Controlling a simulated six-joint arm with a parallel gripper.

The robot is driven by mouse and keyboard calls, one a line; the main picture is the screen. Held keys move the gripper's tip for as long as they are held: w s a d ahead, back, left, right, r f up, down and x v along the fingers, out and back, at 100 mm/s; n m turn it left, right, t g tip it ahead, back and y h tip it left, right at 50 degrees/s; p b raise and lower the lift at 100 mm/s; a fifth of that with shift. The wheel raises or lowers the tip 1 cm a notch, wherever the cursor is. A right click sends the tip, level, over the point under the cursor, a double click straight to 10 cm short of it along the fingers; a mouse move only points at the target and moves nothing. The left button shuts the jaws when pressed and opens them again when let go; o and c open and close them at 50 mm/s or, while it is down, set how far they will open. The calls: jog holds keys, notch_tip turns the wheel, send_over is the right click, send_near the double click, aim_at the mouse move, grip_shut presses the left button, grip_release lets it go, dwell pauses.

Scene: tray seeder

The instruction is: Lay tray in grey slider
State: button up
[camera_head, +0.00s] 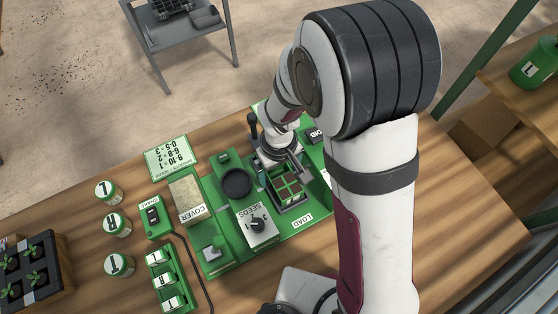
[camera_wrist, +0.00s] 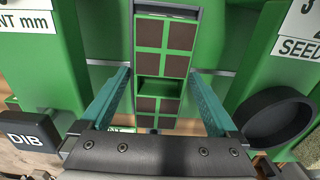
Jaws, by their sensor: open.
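The tray, a green grid with brown square cells, shows in the wrist view (camera_wrist: 150,34) and in the head view (camera_head: 289,184). It lies within the grey slider (camera_wrist: 197,18), whose rim runs along the tray's far end and sides; the slider's grey edge also shows in the head view (camera_head: 292,209). The tray looks flat, but I cannot tell how fully it is seated. My gripper (camera_wrist: 160,75) is open, with one teal finger on each side of the tray and gaps between. In the head view my wrist hangs over the tray's far end and partly hides it.
The green seeder has a black round bowl (camera_head: 236,183), a SEEDS box with knob (camera_head: 257,225) and a COVER bin (camera_head: 187,199) left of the tray. A DIB block (camera_wrist: 30,135) stands close by my gripper. Labelled jars (camera_head: 117,225) stand farther left on the wooden bench.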

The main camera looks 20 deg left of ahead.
notch_tip(320, 180, up, 12)
jog(key=s+d+r+m+y, duration=0.1)
jog(key=s+d+r+m, duration=0.2)
jog(key=s+d+m, duration=0.3)
jog(key=s+d+r+m, duration=0.3)
jog(key=s+d+m, duration=0.4)
jog(key=d+m, duration=0.1)
jog(key=shift+s+d+r+m+y, duration=0.15)
jog(key=shift+d+m+y, duration=0.2)
jog(key=shift+d, duration=0.5)
dwell(0.3)
jog(key=w+a+r+m+h, duration=0.1)
jog(key=w+r+m, duration=0.1)
jog(key=w+r, duration=0.35)
jog(key=w+a+r+m+h, duration=0.1)
jog(key=w+r, duration=0.1)
jog(key=w, duration=0.6)
notch_tip(320, 180, down, 9)
jog(key=shift+d, duration=0.2)
jog(key=shift+r, duration=0.1)
